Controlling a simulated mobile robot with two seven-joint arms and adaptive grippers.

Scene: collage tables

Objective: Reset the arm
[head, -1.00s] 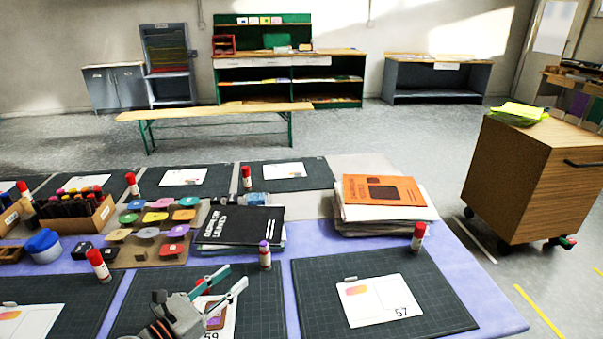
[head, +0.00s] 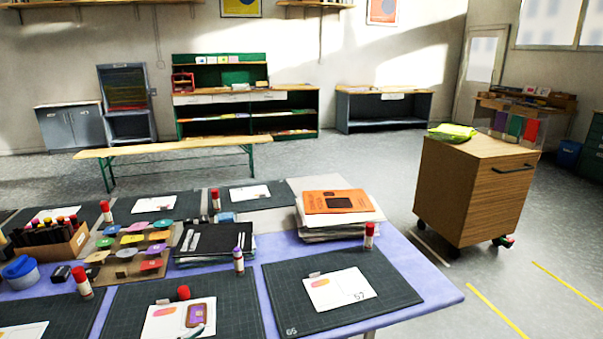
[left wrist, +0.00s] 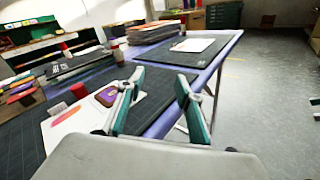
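My left gripper (left wrist: 160,80) is open and empty in the left wrist view, its two green-and-grey fingers apart. It is above the near edge of the table. In the head view only a small tip of what looks like it shows at the bottom edge, beside a white card (head: 178,322). That card, with an orange shape and a purple-brown piece (head: 197,313) on it, lies on a dark cutting mat (head: 240,300).
The lilac table (head: 425,285) holds a second mat with a card (head: 340,289), an orange book on a paper stack (head: 335,201), black books (head: 215,245), glue sticks and a marker box (head: 50,237). A wooden cabinet (head: 470,190) stands to the right.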

